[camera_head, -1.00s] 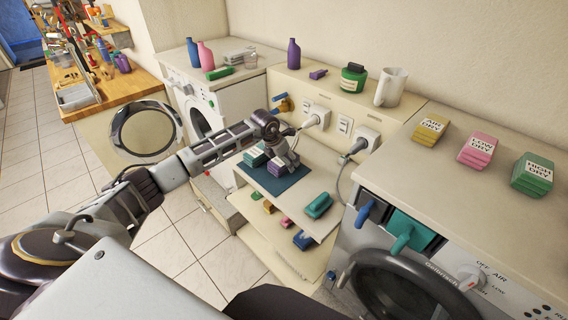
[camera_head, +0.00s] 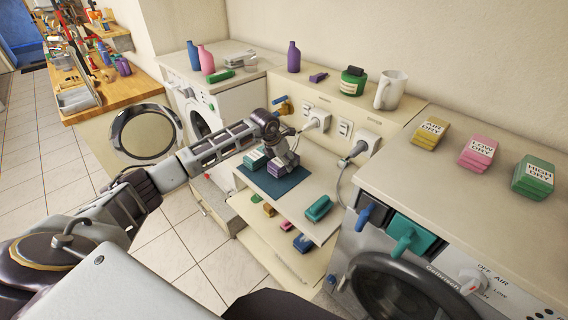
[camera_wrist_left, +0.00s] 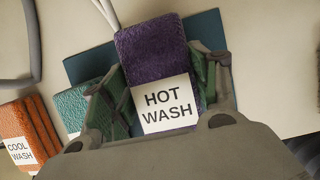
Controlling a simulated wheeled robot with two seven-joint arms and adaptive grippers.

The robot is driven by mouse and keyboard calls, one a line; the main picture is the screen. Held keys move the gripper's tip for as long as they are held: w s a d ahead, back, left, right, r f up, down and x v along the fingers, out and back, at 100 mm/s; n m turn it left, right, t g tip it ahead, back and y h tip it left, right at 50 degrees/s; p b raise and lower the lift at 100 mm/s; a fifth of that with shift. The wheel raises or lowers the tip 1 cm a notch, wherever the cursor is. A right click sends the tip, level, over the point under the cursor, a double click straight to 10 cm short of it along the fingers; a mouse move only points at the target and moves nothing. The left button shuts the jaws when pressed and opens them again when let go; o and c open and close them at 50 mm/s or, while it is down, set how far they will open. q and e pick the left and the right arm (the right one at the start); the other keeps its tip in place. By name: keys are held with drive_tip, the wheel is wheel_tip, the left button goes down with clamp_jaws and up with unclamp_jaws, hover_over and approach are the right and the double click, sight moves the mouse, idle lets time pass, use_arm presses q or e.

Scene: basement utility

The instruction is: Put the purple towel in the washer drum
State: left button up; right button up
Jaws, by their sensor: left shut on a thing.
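The purple towel (camera_wrist_left: 155,55) is a folded stack with a HOT WASH label, on a dark teal mat (camera_wrist_left: 205,30). My left gripper (camera_wrist_left: 160,95) is shut on it, one finger at each side. In the head view the purple towel (camera_head: 277,169) and my left gripper (camera_head: 285,160) are over the same mat (camera_head: 284,184) on the shelf. The white washer (camera_head: 235,100) stands behind my arm with its round door (camera_head: 142,133) swung open to the left. Its drum opening (camera_head: 196,122) is partly hidden by my arm. My right gripper is out of view.
A teal towel (camera_wrist_left: 78,103) lies close left of the purple one, and an orange COOL WASH towel (camera_wrist_left: 28,132) farther left. A dryer (camera_head: 410,285) with towels on top stands at the right. Plugs and a cord (camera_head: 345,180) are behind the shelf.

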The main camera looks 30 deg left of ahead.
use_arm(q)
drive_tip(key=shift+r+b, duration=0.5)
drive_tip(key=shift+r, duration=3.9)
